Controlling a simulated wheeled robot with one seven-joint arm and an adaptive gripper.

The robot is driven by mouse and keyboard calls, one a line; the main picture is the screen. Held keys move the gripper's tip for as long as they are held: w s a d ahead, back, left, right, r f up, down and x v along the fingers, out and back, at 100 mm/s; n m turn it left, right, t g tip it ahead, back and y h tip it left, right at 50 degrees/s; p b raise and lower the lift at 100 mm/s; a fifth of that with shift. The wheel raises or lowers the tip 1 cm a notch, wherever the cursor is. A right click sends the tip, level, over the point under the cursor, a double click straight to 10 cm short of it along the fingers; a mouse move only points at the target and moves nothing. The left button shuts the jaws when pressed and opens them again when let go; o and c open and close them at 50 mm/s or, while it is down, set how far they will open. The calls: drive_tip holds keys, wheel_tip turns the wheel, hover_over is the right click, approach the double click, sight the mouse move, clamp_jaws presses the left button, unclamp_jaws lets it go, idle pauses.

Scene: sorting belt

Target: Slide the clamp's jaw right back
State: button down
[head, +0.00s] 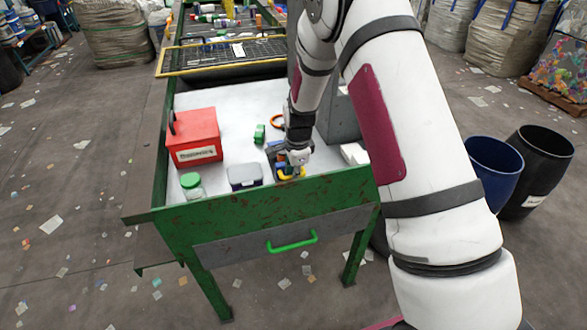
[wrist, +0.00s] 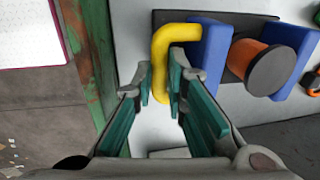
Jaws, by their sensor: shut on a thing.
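The clamp shows in the wrist view with a dark base (wrist: 222,18), a blue jaw (wrist: 208,50) beside a yellow handle (wrist: 178,32), and a second blue jaw (wrist: 298,40) to the right. An orange spool with a dark end (wrist: 268,68) lies between the two jaws. My gripper (wrist: 163,78) has its teal-padded fingers on either side of the yellow handle and is shut on it. In the head view my gripper (head: 295,168) is low over the table's front edge; the clamp (head: 272,150) is partly hidden behind it.
A grey block (head: 338,118) stands right. A rusty green rim (head: 240,206) borders the front.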

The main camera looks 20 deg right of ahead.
drive_tip(key=c, duration=1.9)
unclamp_jaws()
drive_tip(key=shift+s, duration=0.35)
drive_tip(key=shift+r, duration=0.3)
wheel_tip(320, 180, up, 11)
drive_tip(key=s, duration=0.2)
drive_tip(key=shift+r, duration=0.15)
